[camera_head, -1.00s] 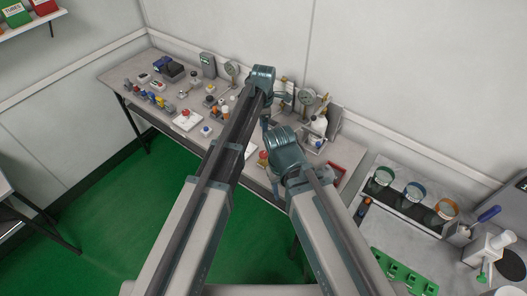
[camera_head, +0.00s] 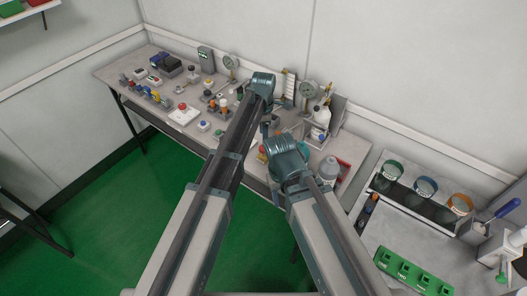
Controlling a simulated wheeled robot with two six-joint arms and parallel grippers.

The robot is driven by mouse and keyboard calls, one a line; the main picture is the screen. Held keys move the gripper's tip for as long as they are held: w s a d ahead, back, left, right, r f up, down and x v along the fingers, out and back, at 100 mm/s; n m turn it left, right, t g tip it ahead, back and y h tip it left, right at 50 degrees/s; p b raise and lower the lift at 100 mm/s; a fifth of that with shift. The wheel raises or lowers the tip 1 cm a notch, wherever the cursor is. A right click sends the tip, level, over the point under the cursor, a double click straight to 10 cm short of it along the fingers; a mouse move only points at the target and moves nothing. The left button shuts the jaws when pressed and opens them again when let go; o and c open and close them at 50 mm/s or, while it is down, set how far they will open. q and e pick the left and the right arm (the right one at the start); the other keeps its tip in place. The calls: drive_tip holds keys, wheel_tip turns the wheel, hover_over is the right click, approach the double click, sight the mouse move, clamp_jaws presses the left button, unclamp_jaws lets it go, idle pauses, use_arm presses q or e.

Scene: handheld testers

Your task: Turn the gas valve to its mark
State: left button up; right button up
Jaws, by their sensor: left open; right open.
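My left gripper (camera_head: 266,118) is over the back bench, its jaws mostly hidden behind its own wrist. My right gripper (camera_head: 268,150) is lower and nearer, over the bench's front part, its fingers largely hidden too. Both are open, and I see nothing held. A round dial gauge (camera_head: 308,90) stands right of my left gripper, at the back of the bench. Another dial gauge (camera_head: 230,62) stands to its left. I cannot make out the gas valve or its mark; my arms cover part of the bench.
The grey bench (camera_head: 128,72) carries several small switches, knobs and a red button (camera_head: 182,106). A side counter (camera_head: 365,245) holds several coloured rings and a green tray (camera_head: 412,272). Green floor lies open at left.

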sight(263, 152)
use_arm(q)
wheel_tip(263, 152, down, 6)
drive_tip(key=b, duration=0.5)
drive_tip(key=shift+r, duration=0.1)
clamp_jaws()
